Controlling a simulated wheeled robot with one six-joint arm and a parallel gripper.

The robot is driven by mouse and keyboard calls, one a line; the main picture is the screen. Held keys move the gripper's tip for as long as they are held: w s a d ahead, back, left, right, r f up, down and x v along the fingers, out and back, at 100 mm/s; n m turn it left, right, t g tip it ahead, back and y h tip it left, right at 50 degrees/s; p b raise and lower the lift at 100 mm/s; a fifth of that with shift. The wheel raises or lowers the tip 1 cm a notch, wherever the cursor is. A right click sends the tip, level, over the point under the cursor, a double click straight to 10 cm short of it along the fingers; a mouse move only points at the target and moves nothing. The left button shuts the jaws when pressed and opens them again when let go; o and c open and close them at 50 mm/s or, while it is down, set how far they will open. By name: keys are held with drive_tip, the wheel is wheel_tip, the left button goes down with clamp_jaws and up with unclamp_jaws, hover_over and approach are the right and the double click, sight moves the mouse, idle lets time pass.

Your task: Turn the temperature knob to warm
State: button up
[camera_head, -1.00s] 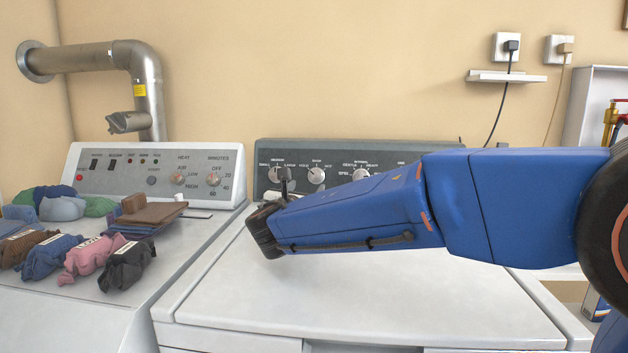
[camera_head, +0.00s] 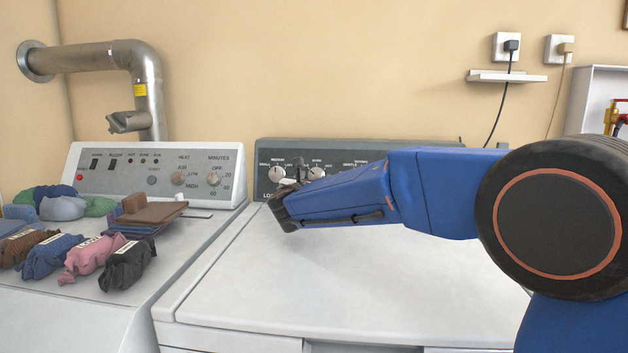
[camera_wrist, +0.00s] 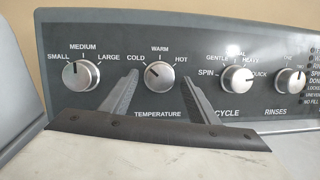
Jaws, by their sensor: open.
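The temperature knob (camera_wrist: 159,75) is a round silver-white dial on the grey washer panel, marked COLD, WARM and HOT. Its dark pointer mark seems to lean up and left, toward COLD; the exact setting is hard to tell. It also shows in the head view (camera_head: 317,173), just right of my gripper. My gripper (camera_wrist: 160,78) is open, its two grey fingers on either side of the knob in the wrist view. I cannot tell whether they touch it. In the head view my gripper (camera_head: 297,172) is partly hidden by my own wrist.
The load size knob (camera_wrist: 81,74) is to the left and the cycle knob (camera_wrist: 237,80) to the right. The washer's white lid (camera_head: 400,290) is clear below my arm. The dryer (camera_head: 200,225) at left holds folded cloths and several small bundles.

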drive_tip(key=c, duration=1.1)
drive_tip(key=shift+o, duration=0.3)
drive_tip(key=shift+a+m, duration=0.1)
drive_tip(key=shift+m, duration=0.3)
drive_tip(key=m+h, duration=0.1)
drive_tip(key=m, duration=0.3)
drive_tip(key=shift+a+r+g, duration=0.1)
drive_tip(key=shift+a+g, duration=0.05)
drive_tip(key=shift+g, duration=0.25)
drive_tip(key=m+g+h, duration=0.1)
drive_tip(key=m, duration=0.5)
drive_tip(key=shift+r, duration=0.15)
drive_tip(key=shift+m+g+h, duration=0.3)
